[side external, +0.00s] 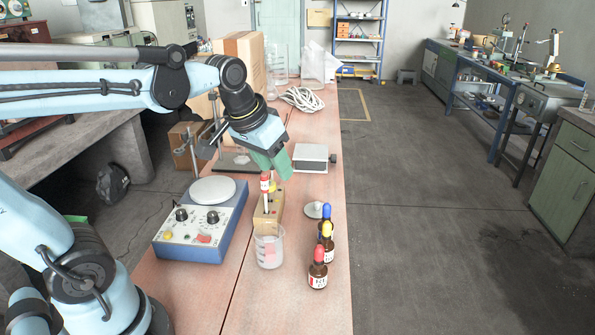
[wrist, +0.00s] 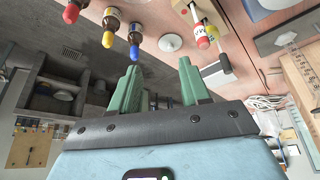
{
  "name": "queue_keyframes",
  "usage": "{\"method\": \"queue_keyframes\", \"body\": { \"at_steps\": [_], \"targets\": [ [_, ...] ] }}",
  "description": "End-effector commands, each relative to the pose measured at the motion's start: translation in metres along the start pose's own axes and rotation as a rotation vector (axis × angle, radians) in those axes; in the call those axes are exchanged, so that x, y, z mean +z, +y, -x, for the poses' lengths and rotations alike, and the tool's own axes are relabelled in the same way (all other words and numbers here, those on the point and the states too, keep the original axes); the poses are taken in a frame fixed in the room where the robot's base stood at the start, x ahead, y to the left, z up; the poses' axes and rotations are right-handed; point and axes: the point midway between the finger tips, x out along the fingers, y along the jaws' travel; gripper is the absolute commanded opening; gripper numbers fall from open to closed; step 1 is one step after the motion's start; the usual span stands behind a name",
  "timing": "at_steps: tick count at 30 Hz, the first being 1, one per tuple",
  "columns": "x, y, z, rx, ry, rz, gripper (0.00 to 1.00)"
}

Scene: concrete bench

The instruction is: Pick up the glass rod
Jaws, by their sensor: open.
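I cannot make out a glass rod for certain in either view. A clear beaker (side external: 268,250) stands on the bench in front of a wooden block (side external: 268,222) holding red-and-white tubes (side external: 265,184). The block (wrist: 205,12) and a tube (wrist: 200,36) also show at the top of the wrist view. My gripper (side external: 272,166) is above and just behind the block in the side view. Its green fingers (wrist: 161,85) are apart with nothing between them in the wrist view.
Brown dropper bottles with red, yellow and blue tops (side external: 318,275) line the bench's right edge, near a small pale disc (side external: 317,210). A blue hotplate unit (side external: 203,222) is left of the block.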

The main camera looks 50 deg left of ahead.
Motion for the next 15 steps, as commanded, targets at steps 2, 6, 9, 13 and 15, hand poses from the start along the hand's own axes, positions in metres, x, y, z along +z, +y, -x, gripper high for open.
{"method": "queue_keyframes", "body": {
  "at_steps": [2,6,9,13,15],
  "targets": [
    [-0.021,-0.012,0.002,-0.017,-0.053,0.046,0.46],
    [-0.050,-0.032,0.002,-0.042,-0.146,0.123,0.46],
    [-0.069,-0.049,-0.001,-0.058,-0.211,0.180,0.46],
    [-0.088,-0.071,-0.007,-0.076,-0.295,0.250,0.46],
    [-0.096,-0.082,-0.012,-0.084,-0.333,0.284,0.46]
  ]
}}
